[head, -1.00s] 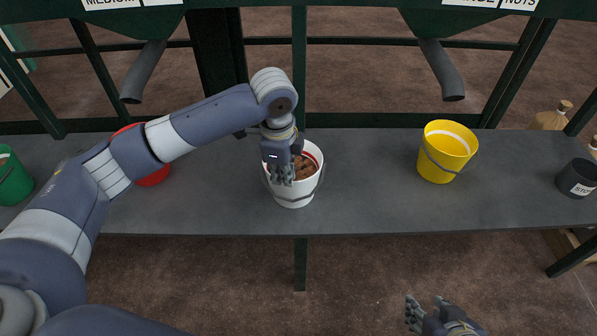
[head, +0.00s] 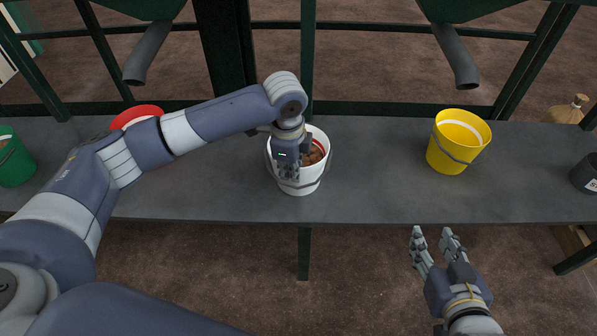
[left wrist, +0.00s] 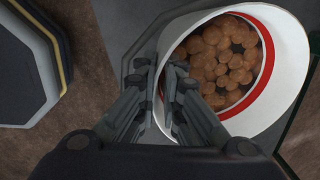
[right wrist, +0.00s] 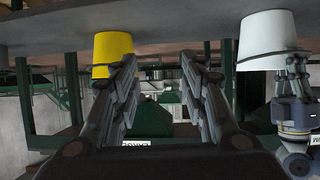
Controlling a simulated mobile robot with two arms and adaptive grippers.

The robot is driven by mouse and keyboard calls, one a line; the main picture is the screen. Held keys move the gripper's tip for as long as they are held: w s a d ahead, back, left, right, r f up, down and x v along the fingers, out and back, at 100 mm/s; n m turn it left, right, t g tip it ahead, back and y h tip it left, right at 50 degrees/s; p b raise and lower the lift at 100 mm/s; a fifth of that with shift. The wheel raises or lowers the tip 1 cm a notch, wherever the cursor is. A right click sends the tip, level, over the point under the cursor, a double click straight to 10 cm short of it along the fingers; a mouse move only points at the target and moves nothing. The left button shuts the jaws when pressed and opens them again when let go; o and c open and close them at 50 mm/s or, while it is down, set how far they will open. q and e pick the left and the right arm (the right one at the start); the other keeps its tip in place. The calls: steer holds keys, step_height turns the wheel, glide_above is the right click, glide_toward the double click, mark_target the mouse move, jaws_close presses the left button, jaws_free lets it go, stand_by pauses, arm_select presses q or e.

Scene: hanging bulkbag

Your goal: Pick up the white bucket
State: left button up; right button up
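The white bucket (head: 300,184) stands upright on the grey bench, with a red band inside its rim and brown round pieces in it. It also shows in the left wrist view (left wrist: 292,40) and the right wrist view (right wrist: 263,40). My left gripper (head: 288,176) is at its near left side, pointing down. In the left wrist view my left fingers (left wrist: 157,75) lie close on both sides of the bucket's wall, shut on it. My right gripper (head: 432,235) is empty and open in front of the bench; its spread fingers show in the right wrist view (right wrist: 158,65).
A yellow bucket (head: 447,158) stands right on the bench (head: 380,200). A red bucket (head: 137,113) is partly behind my left arm, and a green bucket (head: 14,165) is at far left. A black container (head: 585,175) is at far right. Grey chutes (head: 455,60) hang above the back.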

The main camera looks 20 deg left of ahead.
mark_target(293, 188)
arm_select(q)
steer(key=shift+w+f+b, duration=0.2)
steer(key=shift+f+b, duration=0.4)
steer(key=shift+f, duration=0.55)
step_height(293, 188, down, 2)
steer(key=shift+w+f+b, duration=0.15)
steer(key=shift+f+b, duration=0.1)
steer(key=shift+b, duration=0.35)
arm_select(e)
step_height(293, 188, up, 12)
steer(key=w+a+t+y, duration=0.2)
steer(key=t, duration=0.4)
steer(key=shift+w+a+f+t, duration=0.2)
steer(key=shift+w+t, duration=0.1)
steer(key=shift+w, duration=0.1)
arm_select(q)
jaws_close()
steer(key=shift+r, duration=0.15)
arm_select(e)
steer(key=shift+f, duration=0.15)
